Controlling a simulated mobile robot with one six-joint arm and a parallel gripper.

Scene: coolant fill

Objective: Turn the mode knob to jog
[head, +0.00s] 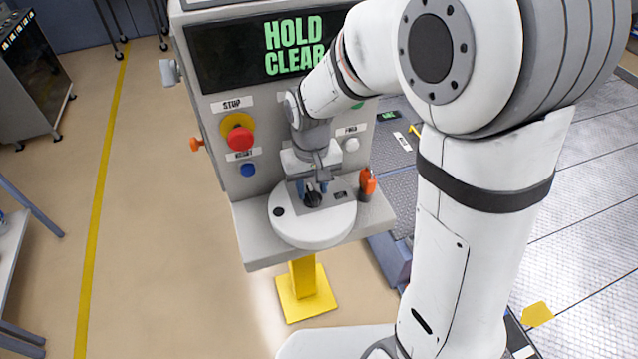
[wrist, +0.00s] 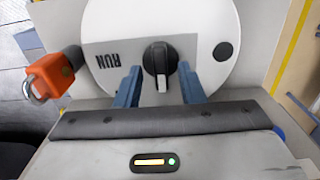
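The black mode knob (head: 312,200) sits on a round white plate (head: 318,232) on the front ledge of the control panel. In the wrist view the knob (wrist: 154,60) stands between the two blue fingers of my gripper (wrist: 159,68). A gap shows on each side, so the fingers are around it but appear apart from it. A pale mark on the knob points towards the bottom of the wrist view. A grey label plate (wrist: 108,62) reads RUN, upside down there. I see no JOG lettering. In the head view my gripper (head: 312,187) reaches down over the knob, partly hiding it.
An orange padlock-like piece (head: 368,182) stands close to the right of my gripper. The panel carries a red stop button (head: 239,138), a blue button (head: 248,170) and a white button (head: 351,144). The display (head: 290,46) reads HOLD CLEAR, partly hidden by my arm.

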